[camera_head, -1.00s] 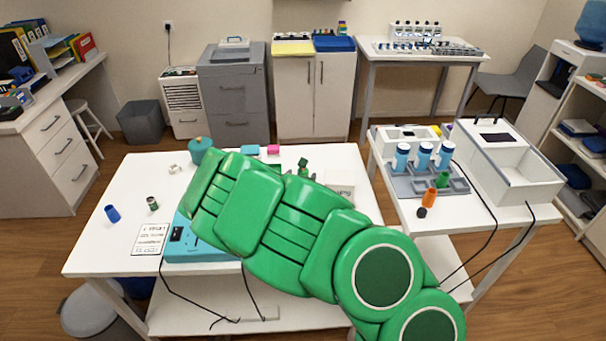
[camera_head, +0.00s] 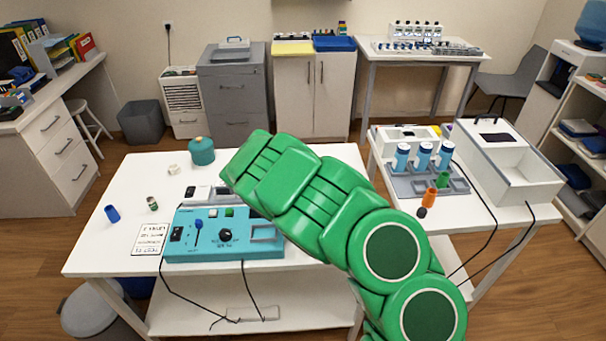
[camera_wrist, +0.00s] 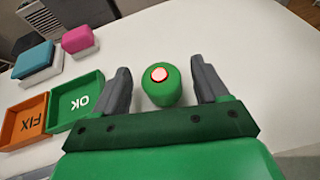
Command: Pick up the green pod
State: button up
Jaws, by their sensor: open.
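A green pod (camera_wrist: 161,88) with a pale pink round spot on its end shows in the wrist view. It appears between the two dark fingers of my gripper (camera_wrist: 160,66), with a gap on both sides. My gripper is open and holds nothing. I cannot tell how far the pod is below or between the fingertips. In the head view my green arm hides the gripper and this part of the white table (camera_head: 110,240). Another small green piece (camera_head: 443,180) stands in the grey rack at the right.
In the wrist view, a green OK tray (camera_wrist: 78,103), an orange FIX tray (camera_wrist: 28,122), a pink block (camera_wrist: 77,38) and a blue block (camera_wrist: 34,60) lie left. A turquoise control box (camera_head: 215,250) and a teal pot (camera_head: 202,151) stand on the table. Bare table lies right of the pod.

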jog(key=shift+w+d+f, duration=0.15)
jog(key=shift+w+f, duration=0.05)
jog(key=shift+w, duration=0.15)
jog(key=shift+c, duration=0.3)
jog(key=c, duration=1)
jog(key=shift+r, duration=0.1)
